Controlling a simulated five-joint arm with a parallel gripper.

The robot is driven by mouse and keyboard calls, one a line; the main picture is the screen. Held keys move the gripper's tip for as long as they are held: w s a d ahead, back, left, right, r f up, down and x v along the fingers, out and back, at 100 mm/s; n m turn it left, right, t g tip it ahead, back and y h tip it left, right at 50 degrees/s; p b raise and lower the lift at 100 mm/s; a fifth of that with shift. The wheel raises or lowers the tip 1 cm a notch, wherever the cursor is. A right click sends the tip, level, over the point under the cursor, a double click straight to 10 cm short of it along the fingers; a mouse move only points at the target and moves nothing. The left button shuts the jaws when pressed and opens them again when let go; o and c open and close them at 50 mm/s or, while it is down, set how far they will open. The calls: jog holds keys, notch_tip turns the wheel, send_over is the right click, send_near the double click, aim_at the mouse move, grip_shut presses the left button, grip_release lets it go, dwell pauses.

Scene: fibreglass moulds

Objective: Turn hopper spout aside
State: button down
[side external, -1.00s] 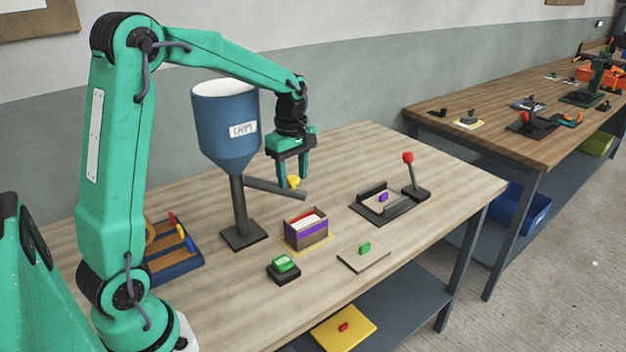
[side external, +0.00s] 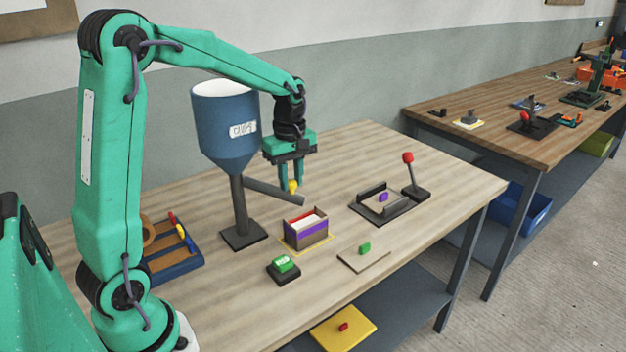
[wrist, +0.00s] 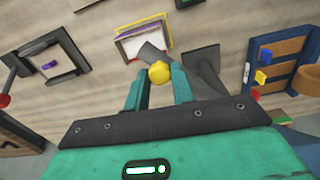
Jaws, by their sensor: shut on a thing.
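The blue hopper (side external: 225,125) with a white rim and a label stands on a dark post and square base plate. Its grey spout (side external: 272,191) slopes down to the right from the post, its end above and behind the box. A yellow knob (side external: 293,186) sits on the spout near its free end. My gripper (side external: 292,184) points down and is shut on the yellow knob. In the wrist view the knob (wrist: 159,72) lies between my two teal fingertips, with the spout (wrist: 150,53) partly hidden behind it.
The open box (side external: 305,233) with a purple band stands on a yellow outline in front of the spout. A green-button block (side external: 284,267), a plate with a green knob (side external: 364,256), a red-knobbed lever (side external: 412,180) and a blue rack (side external: 178,255) stand around it.

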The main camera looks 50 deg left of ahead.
aim_at(278, 190)
jog(key=shift+s+d+m, duration=0.3)
jog(key=shift+s+m, duration=0.1)
jog(key=s+d+m, duration=0.2)
jog(key=s+m, duration=0.9)
jog(key=s, duration=0.2)
jog(key=shift+m, duration=0.4)
jog(key=shift+a, duration=0.1)
jog(key=c, duration=1.2)
grip_release()
jog(key=shift+o, duration=0.2)
jog(key=shift+r, duration=0.1)
notch_tip(278, 190, up, 8)
